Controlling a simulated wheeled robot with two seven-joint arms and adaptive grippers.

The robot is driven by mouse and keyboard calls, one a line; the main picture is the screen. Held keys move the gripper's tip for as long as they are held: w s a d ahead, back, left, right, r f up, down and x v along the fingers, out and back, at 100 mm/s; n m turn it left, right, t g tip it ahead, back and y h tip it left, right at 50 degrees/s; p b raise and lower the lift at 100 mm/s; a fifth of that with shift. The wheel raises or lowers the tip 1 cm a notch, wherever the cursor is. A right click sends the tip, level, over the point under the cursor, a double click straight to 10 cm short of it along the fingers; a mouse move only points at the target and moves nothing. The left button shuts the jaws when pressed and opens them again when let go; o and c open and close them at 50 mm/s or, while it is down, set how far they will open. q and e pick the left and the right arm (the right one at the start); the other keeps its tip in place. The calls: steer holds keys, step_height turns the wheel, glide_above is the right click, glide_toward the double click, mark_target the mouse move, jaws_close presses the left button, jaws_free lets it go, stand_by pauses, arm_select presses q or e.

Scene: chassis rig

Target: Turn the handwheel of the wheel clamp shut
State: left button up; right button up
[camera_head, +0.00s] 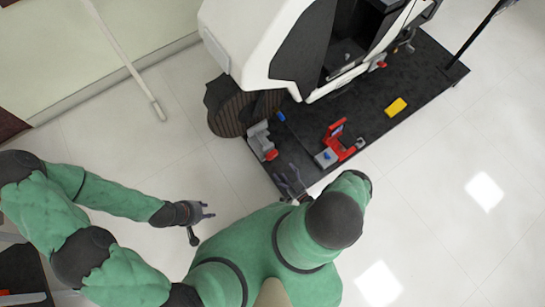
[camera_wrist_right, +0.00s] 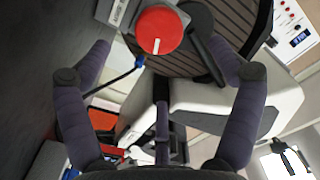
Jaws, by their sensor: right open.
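The wheel clamp (camera_head: 259,133) is a grey block at the near left edge of the dark platform, beside the vehicle's dark wheel. Its red handwheel (camera_head: 269,154) faces my side. In the right wrist view the handwheel (camera_wrist_right: 160,30) is a round red disc with a white mark, at the top centre. My right gripper (camera_head: 290,184) is open and empty, a short way below the clamp in the head view. In the right wrist view its spread fingers (camera_wrist_right: 158,48) stand apart from the handwheel. My left gripper (camera_head: 204,212) is open and empty over the floor at the left.
The white vehicle (camera_head: 245,45) stands on the dark platform (camera_head: 430,75). A red clamp-like tool (camera_head: 343,146) and a yellow block (camera_head: 396,107) lie on the platform. The floor between my arms and the platform is clear.

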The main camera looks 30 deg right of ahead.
mark_target(273, 157)
steer(key=shift+d+h, duration=0.15)
steer(key=shift+h, duration=0.15)
steer(key=shift+w, duration=0.4)
steer(key=w, duration=0.3)
steer(key=w+b, duration=0.1)
steer(key=w, duration=0.2)
steer(key=w+b, duration=0.1)
steer(key=w, duration=0.2)
steer(key=shift+w+a, duration=0.4)
steer(key=c, duration=1.2)
